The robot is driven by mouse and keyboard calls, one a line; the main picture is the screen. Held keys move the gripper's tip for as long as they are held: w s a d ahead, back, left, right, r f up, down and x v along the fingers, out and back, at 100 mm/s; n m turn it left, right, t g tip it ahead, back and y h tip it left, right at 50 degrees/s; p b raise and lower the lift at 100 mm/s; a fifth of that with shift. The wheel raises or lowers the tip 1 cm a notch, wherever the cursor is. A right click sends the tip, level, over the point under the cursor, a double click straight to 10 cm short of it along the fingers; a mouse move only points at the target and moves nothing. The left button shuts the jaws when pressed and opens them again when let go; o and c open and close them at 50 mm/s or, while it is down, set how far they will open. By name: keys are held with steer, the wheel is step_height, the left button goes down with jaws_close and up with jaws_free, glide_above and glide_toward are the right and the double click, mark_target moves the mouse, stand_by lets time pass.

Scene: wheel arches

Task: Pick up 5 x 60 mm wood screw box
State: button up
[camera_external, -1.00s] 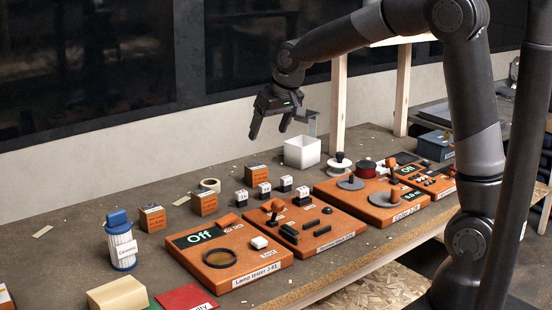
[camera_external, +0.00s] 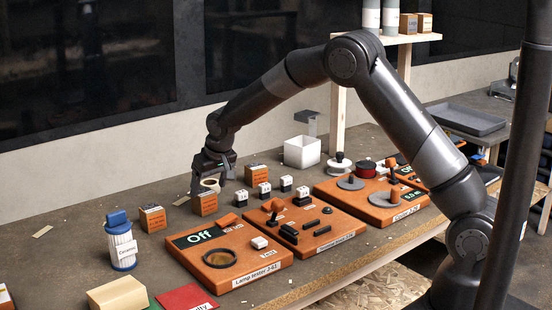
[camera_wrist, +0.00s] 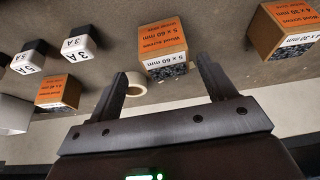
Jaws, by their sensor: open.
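The 5 x 60 mm wood screw box (camera_external: 204,204) is a small cardboard box with an orange top and a white label. It stands upright on the bench behind the Off panel. In the wrist view the box (camera_wrist: 163,48) reads "5 x 60 mm" and shows beyond and between my fingertips. My gripper (camera_external: 211,180) is open, empty and pointing down, just behind and above the box in the external view. The fingers also show in the wrist view (camera_wrist: 160,68); they do not appear to touch the box.
A tape roll (camera_wrist: 137,83) lies close beside the box. The 4 x 30 mm wood screw box (camera_wrist: 291,28) and another orange-topped box (camera_wrist: 58,92) stand to either side. Black-and-white 3 A (camera_wrist: 80,44) and 5 A blocks are near. A lamp tester panel (camera_external: 228,255) lies in front.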

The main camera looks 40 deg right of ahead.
mark_target(204, 193)
steer(key=shift+a+x, duration=0.2)
steer(key=shift+x, duration=1.35)
steer(key=shift+a+x, duration=0.2)
steer(key=shift+x, duration=1.3)
steer(key=shift+w, duration=0.1)
steer(key=shift+c, duration=0.6)
steer(key=c, duration=1.1)
